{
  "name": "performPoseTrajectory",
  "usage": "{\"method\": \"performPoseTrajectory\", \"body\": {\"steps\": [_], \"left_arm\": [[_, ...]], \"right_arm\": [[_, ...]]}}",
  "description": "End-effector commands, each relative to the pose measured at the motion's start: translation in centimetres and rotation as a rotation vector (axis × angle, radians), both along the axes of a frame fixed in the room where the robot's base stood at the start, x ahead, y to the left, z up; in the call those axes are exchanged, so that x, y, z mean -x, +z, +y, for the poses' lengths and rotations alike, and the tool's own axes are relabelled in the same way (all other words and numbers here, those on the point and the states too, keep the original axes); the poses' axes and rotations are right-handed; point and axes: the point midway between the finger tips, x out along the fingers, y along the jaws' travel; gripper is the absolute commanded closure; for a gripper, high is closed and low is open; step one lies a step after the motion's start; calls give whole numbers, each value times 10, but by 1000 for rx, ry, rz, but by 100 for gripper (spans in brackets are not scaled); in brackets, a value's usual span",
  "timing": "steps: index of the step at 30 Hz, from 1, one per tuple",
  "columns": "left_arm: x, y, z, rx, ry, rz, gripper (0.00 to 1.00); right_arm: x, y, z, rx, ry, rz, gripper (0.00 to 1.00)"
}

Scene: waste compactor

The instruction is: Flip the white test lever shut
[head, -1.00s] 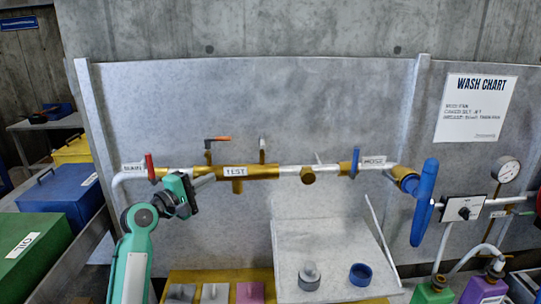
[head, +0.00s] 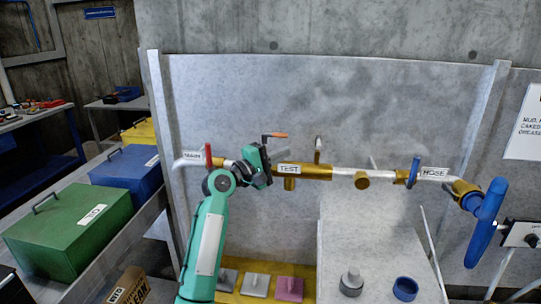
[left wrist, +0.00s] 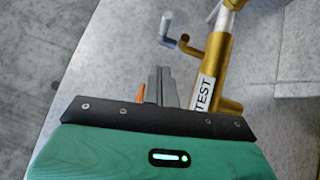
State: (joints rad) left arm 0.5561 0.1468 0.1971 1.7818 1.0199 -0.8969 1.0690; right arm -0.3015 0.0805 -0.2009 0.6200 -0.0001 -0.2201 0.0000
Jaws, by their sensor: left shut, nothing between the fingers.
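The white test lever (head: 318,143) stands upright on a short brass stub above the brass pipe section labelled TEST (head: 289,169). In the left wrist view it shows as a pale grey-white stub (left wrist: 167,26) on a brass elbow, beyond my fingertips. My left gripper (head: 267,166) is shut and empty, left of the TEST label and left of the lever, apart from it. In the left wrist view its closed fingers (left wrist: 162,84) point toward the lever. An orange-handled lever (head: 277,135) is just above the gripper and partly behind my fingers in the left wrist view. My right gripper is not in view.
A red handle (head: 209,155) is at the pipe's left end. Green (head: 70,228) and blue bins (head: 127,172) are left.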

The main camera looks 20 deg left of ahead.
Motion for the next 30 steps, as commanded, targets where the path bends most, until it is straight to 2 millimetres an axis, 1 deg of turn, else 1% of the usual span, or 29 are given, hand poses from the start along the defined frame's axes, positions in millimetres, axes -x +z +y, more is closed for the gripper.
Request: {"method": "performPoseTrajectory", "body": {"steps": [1, 5, 7, 12, 17, 30], "left_arm": [[-10, 6, -6, 3, -1, 1, 100], [-33, 9, -19, 2, -1, 1, 100], [-34, 12, -31, 1, -2, 1, 100], [-38, 13, -48, 0, 0, 1, 100], [-40, 12, -53, -2, 1, 1, 100], [-41, 12, -54, -2, 8, 1, 100]], "right_arm": [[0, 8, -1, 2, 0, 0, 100], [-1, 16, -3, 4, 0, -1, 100], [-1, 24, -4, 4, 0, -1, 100], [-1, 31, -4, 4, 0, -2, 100], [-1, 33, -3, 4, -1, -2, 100], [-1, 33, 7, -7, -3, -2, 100]]}}
